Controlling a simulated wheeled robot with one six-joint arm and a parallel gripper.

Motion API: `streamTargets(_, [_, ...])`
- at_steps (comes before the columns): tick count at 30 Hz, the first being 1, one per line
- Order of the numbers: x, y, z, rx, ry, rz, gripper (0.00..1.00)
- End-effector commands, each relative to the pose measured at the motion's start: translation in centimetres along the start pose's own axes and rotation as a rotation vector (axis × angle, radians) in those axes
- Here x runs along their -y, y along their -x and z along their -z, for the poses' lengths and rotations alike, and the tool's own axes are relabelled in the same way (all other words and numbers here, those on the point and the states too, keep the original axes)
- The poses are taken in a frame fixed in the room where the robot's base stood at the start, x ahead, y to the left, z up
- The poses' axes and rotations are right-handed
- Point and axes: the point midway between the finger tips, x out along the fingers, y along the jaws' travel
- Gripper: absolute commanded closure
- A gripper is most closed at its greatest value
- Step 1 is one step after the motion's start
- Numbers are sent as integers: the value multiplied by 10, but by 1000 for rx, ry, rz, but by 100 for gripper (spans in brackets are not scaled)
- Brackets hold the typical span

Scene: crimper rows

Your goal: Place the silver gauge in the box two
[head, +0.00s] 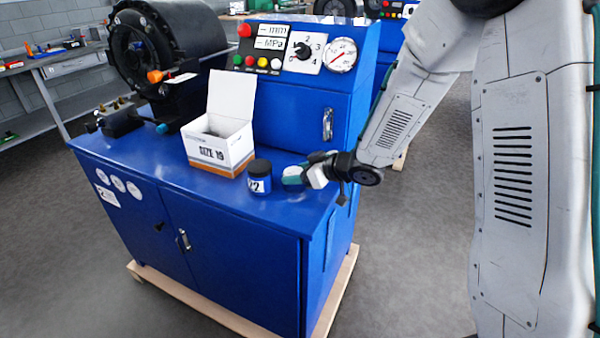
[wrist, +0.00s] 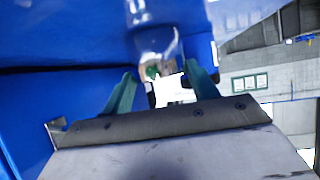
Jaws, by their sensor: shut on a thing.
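In the head view the held thing cannot be made out apart from the fingers. A white open carton (head: 222,150) marked "SIZE 19" stands left of the gripper, its lid raised. No box marked two can be read.
A machine cabinet (head: 300,104) with a silver door handle (head: 327,124) rises behind. A black drum (head: 165,45) is at the back left. The front strip of the bench top (head: 180,176) is clear.

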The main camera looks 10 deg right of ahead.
Motion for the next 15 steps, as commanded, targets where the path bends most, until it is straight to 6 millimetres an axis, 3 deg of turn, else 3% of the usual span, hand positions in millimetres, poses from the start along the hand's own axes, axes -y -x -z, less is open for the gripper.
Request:
streamTargets(10, [0,-2,-3,-1,1,0,69])
streamTargets(11, [0,-1,-2,-1,1,0,33])
streamTargets(12, [0,-1,-2,-1,1,0,22])
streamTargets(15, [0,-1,-2,-1,1,0,19])
